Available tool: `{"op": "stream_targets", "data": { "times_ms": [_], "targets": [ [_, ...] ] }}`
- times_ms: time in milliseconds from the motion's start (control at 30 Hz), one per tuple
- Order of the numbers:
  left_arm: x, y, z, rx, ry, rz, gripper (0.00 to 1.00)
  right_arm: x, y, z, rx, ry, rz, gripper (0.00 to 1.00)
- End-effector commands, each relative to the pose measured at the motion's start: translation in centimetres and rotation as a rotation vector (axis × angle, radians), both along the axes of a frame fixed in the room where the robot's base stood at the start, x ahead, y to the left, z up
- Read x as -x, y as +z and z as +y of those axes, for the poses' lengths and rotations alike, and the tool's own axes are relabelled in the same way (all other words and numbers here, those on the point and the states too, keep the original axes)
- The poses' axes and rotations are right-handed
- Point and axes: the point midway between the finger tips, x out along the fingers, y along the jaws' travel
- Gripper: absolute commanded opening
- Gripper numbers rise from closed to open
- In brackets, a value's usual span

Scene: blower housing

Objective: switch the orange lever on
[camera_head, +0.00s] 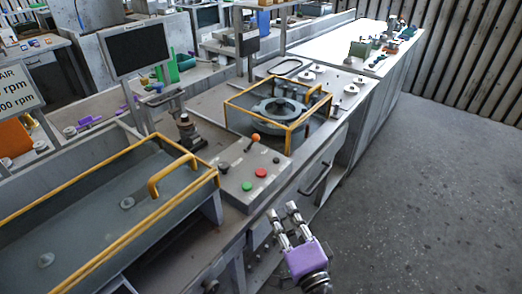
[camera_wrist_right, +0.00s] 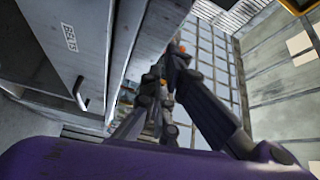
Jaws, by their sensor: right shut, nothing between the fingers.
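The orange lever (camera_head: 255,137) is a short stick with an orange knob on the top of a grey control box (camera_head: 232,186). The knob leans toward the upper right in the head view. My right gripper (camera_head: 282,210), with a purple body, is in front of the bench edge, below and right of the box in the head view. It is apart from the lever. It is shut and empty; its fingers also show in the right wrist view (camera_wrist_right: 166,68). I cannot make out the lever in the wrist view. My left gripper is not in view.
The box also carries a green button (camera_head: 247,186) and a red button (camera_head: 260,173). A yellow-framed enclosure (camera_head: 283,122) stands behind it, and a yellow-railed cover (camera_head: 100,215) stands to the left. A drawer handle (camera_head: 317,179) juts out from the bench front. The floor (camera_head: 430,190) at right is clear.

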Motion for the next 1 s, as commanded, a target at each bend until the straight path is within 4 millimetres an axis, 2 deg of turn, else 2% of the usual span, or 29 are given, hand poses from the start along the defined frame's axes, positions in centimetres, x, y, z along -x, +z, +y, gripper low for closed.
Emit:
{"op": "stream_targets", "data": {
  "times_ms": [33, 100, 200, 667, 867, 1000],
  "targets": [
    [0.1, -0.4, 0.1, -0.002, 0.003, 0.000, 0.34, -1.6, 1.3, 0.6, -0.096, 0.008, -0.005, 0.00],
    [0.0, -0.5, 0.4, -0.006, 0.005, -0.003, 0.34, -3.1, 2.9, 1.1, -0.209, 0.012, -0.003, 0.00],
    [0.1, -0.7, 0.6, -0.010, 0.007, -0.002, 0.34, -4.3, 4.3, 1.4, -0.305, 0.018, 0.003, 0.00],
    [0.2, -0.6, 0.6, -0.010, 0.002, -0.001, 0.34, -5.0, 5.1, 1.6, -0.343, 0.020, 0.004, 0.00],
    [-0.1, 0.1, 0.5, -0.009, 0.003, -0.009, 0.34, -7.4, 5.8, 2.5, -0.342, 0.020, 0.001, 0.00],
    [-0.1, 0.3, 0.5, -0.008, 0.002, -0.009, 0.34, -10.2, 6.5, 3.5, -0.342, 0.021, 0.000, 0.00]
  ]
}}
